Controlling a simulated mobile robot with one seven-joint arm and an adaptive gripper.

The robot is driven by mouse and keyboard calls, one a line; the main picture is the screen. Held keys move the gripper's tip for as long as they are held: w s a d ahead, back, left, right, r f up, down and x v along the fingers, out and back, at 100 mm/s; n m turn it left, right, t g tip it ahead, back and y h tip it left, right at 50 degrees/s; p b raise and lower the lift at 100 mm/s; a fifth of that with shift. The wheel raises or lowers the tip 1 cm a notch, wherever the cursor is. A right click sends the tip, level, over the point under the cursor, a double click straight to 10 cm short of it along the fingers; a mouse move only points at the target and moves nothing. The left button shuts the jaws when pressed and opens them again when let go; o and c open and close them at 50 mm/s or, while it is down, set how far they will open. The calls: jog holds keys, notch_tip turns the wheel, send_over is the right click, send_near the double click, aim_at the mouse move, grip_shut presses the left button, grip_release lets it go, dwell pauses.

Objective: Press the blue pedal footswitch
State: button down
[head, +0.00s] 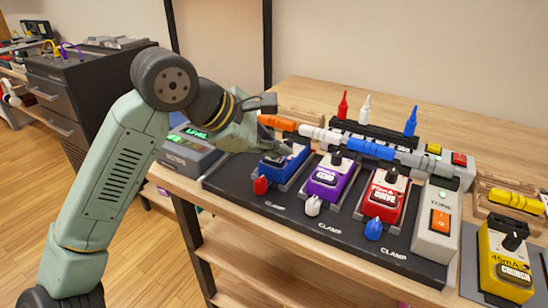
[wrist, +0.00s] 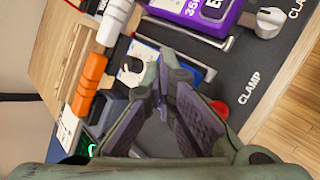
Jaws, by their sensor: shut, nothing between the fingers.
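The blue pedal (head: 285,166) sits at the left end of a dark board, with a red clamp knob (head: 261,185) in front of it. My gripper (head: 276,143) is over the blue pedal's upper part, fingers pointing down toward it. In the wrist view my gripper (wrist: 161,82) is shut, its tips together and nothing between them. A strip of the blue pedal (wrist: 190,63) shows beside the fingers; the rest is behind them. The pedal's footswitch is hidden, and I cannot tell whether the fingertips touch it.
The purple pedal (head: 327,179) and red pedal (head: 384,197) stand to the right on the same board (head: 300,212). Orange, white and blue cable plugs (head: 372,149) run behind them. A grey box (head: 187,153) is at the left. A grey tone pedal (head: 437,220) is farther right.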

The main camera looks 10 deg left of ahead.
aim_at(276, 162)
jog(key=shift+r, duration=0.6)
jog(key=shift+r, duration=0.1)
jog(key=shift+r+p, duration=1.55)
jog(key=shift+r, duration=0.9)
